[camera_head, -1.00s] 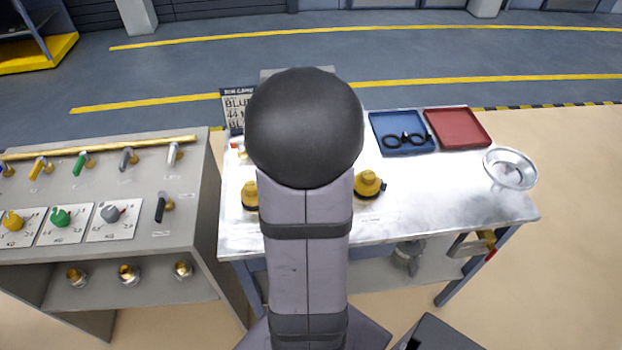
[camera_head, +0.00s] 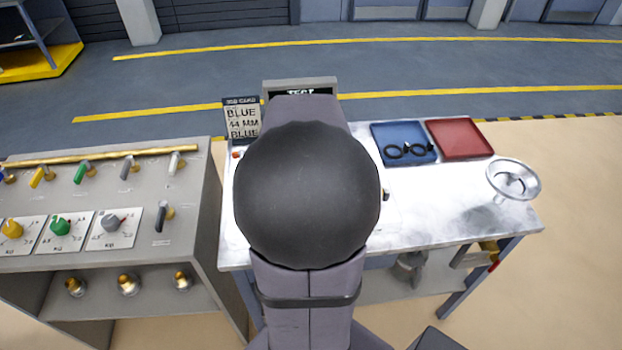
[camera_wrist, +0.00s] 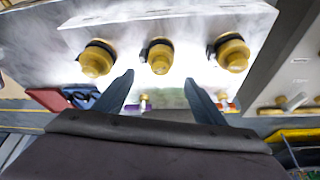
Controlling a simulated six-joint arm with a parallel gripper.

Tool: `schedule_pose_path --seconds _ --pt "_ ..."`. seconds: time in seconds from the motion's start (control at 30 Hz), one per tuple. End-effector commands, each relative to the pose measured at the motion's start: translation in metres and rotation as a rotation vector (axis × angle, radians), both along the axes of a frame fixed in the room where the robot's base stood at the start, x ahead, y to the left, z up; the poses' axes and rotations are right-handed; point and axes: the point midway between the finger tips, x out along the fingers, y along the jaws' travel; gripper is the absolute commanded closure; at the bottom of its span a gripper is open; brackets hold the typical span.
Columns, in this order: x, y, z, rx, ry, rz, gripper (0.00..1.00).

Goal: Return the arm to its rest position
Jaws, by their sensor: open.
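My gripper (camera_wrist: 160,88) shows in the wrist view with its two dark fingers spread apart and nothing between them. In the head view my own arm covers the middle of the table, and the gripper itself is hidden there.
A blue tray (camera_head: 383,135) with black rings and a red tray (camera_head: 460,138) lie at the table's back. A metal funnel (camera_head: 513,180) is at the right. A job card (camera_head: 241,118) stands at the back left. A grey valve panel (camera_head: 140,240) stands left.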

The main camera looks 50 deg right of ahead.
Motion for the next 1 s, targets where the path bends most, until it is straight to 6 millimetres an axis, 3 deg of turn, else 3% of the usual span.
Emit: schedule_pose_path --seconds 0.3,0.47,0.67,1.0 --pt "-0.002 0.001 -0.001 -0.001 0.018 0.032 0.36" --pt "-0.017 0.023 -0.016 0.064 0.094 0.103 0.36" --pt "-0.043 0.073 -0.044 0.193 0.183 0.176 0.36" --pt "-0.031 0.175 -0.066 0.275 0.288 0.480 0.36"
